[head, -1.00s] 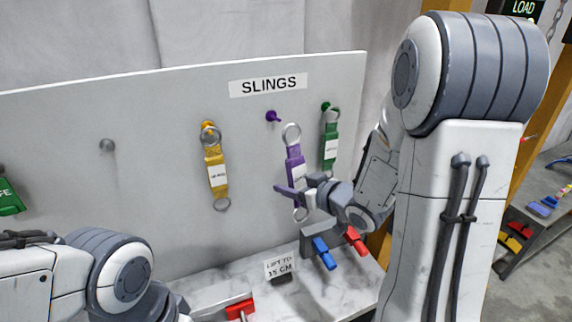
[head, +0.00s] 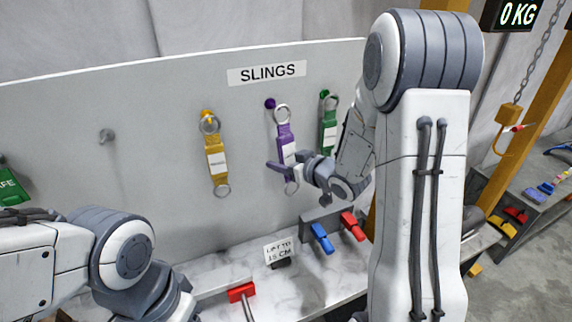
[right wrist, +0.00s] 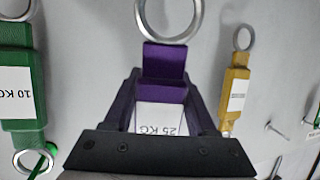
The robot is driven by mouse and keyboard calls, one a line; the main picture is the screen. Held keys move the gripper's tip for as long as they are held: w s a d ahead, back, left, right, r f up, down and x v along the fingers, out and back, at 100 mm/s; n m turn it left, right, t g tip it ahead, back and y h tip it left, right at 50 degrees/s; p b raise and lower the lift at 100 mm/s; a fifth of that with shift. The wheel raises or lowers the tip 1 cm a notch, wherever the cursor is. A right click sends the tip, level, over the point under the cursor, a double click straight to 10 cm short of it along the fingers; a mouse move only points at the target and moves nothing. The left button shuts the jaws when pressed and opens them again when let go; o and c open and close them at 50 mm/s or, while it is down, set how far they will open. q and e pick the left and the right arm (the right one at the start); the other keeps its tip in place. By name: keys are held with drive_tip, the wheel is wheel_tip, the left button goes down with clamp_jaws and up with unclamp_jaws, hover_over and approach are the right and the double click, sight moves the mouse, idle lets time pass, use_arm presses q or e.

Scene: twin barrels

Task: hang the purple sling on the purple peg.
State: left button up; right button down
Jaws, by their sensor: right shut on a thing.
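The purple sling (head: 284,135) has a metal ring at each end and a white label reading 25 KG, readable in the right wrist view (right wrist: 165,60). My right gripper (head: 285,166) is shut on its lower part and holds it roughly upright at the board. The sling's top ring is just below and right of the purple peg (head: 270,103), its edge close to the peg in the picture. I cannot tell whether the peg is inside the ring. In the right wrist view the gripper (right wrist: 163,88) hides the top ring and peg. My left gripper is out of view.
A yellow sling (head: 215,155) hangs left of it and a green sling (head: 329,130) close on the right. A bare grey peg (head: 107,136) is farther left. Below, the marble bench (head: 325,285) holds a small sign (head: 278,252) and blue and red clips (head: 321,238).

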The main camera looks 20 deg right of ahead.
drive_tip(key=shift+w+f, duration=0.2)
drive_tip(key=shift+w, duration=0.8)
drive_tip(key=shift+w+f, duration=0.15)
drive_tip(key=shift+w, duration=0.85)
drive_tip(key=shift+c, duration=0.6)
unclamp_jaws()
